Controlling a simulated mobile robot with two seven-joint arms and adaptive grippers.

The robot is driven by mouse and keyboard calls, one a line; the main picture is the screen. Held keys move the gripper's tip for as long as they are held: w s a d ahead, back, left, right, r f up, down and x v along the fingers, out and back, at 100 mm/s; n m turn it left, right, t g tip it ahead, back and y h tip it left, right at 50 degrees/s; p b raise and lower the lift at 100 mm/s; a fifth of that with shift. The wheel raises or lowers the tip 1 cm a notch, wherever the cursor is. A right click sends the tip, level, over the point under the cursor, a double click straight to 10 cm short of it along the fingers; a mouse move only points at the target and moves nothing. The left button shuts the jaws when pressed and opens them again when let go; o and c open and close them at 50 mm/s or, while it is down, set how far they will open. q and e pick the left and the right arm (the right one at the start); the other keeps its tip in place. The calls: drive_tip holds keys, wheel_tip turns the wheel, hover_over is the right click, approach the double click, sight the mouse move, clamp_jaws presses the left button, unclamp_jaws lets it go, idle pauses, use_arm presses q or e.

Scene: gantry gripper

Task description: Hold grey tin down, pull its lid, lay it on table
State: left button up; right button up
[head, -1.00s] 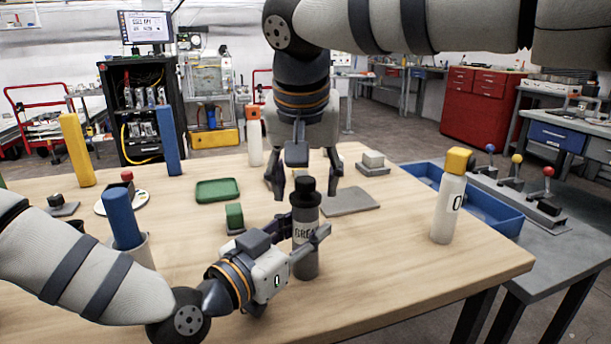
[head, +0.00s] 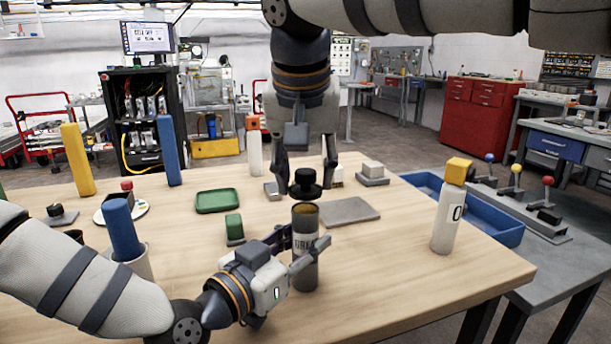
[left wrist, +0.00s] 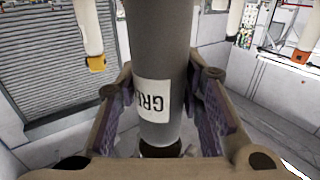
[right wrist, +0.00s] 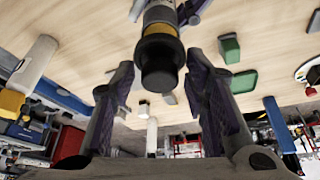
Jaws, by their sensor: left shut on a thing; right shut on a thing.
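The grey tin (head: 306,272) stands upright on the table, its labelled front towards me and its mouth uncovered. My left gripper (head: 303,247) is shut around its upper body; the left wrist view shows the tin (left wrist: 163,60) between both fingers. The black lid (head: 305,185) hangs a little above the mouth, with a visible gap below it. My right gripper (head: 307,179) comes from above and is shut on the lid. In the right wrist view the lid (right wrist: 159,72) sits between the fingers, with the tin beyond it.
A grey flat plate (head: 347,211) lies just right of the tin. A green block (head: 234,227) and green tray (head: 217,201) lie to the left. A white bottle with a yellow cap (head: 447,220) stands at the right. Table between tin and bottle is clear.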

sight(306, 170)
idle(0.3)
drive_tip(key=shift+r, duration=1.5)
use_arm(q)
drive_tip(key=o, duration=1.3)
drive_tip(key=shift+c, duration=0.2)
